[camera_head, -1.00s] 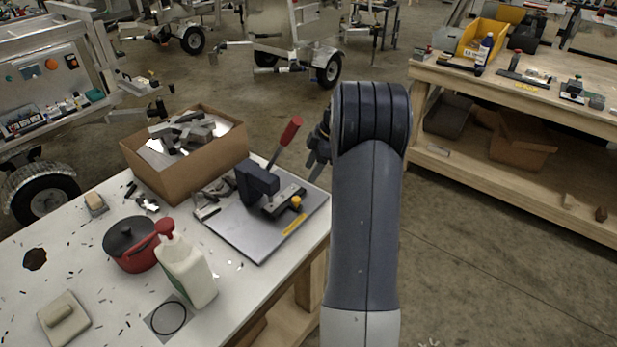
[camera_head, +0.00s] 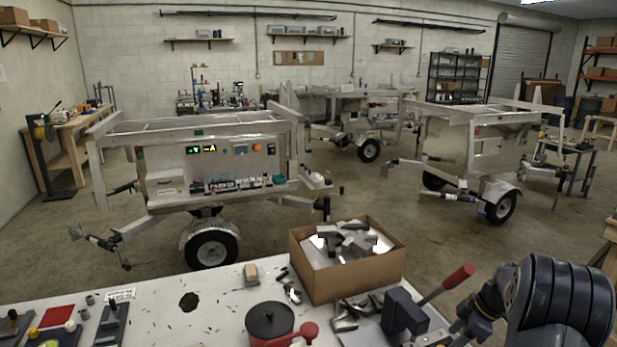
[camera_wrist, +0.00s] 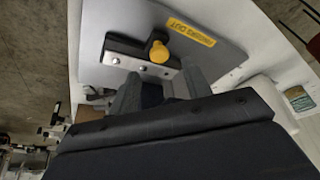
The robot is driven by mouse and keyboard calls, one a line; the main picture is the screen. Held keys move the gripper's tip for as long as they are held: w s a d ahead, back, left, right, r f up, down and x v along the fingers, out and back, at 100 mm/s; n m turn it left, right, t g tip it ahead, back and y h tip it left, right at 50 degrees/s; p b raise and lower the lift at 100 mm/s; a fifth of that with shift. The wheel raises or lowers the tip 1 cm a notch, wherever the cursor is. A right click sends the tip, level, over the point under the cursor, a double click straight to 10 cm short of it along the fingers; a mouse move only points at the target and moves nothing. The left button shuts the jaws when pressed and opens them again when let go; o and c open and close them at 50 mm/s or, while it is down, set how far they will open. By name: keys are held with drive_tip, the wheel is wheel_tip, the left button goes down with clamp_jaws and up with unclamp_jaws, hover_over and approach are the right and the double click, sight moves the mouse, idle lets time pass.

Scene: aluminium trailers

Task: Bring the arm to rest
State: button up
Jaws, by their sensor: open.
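My arm, with dark rounded joint covers, shows at the lower right of the head view. My gripper shows in the wrist view (camera_wrist: 162,88), its two grey fingers apart with nothing held between them. Beyond the fingers is the hand-lever tool (camera_wrist: 150,60), with a yellow knob, on a grey plate (camera_wrist: 205,22) with a yellow label. In the head view the same tool (camera_head: 403,312), with its red-handled lever, stands just left of my arm. I cannot tell the exact gap between the fingers and the tool.
Open floor (camera_head: 400,215) lies between.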

sight(445, 345)
drive_tip(key=p+x, duration=0.1)
drive_tip(key=x, duration=0.4)
drive_tip(key=shift+a+r, duration=0.1)
drive_tip(key=shift+a, duration=0.05)
drive_tip(key=a, duration=0.1)
drive_tip(key=s+a+p, duration=0.1)
drive_tip(key=shift+a+r+p, duration=0.1)
drive_tip(key=shift+a+p, duration=0.2)
drive_tip(key=shift+a, duration=0.1)
drive_tip(key=shift+s+a, duration=0.2)
drive_tip(key=shift+a, duration=0.1)
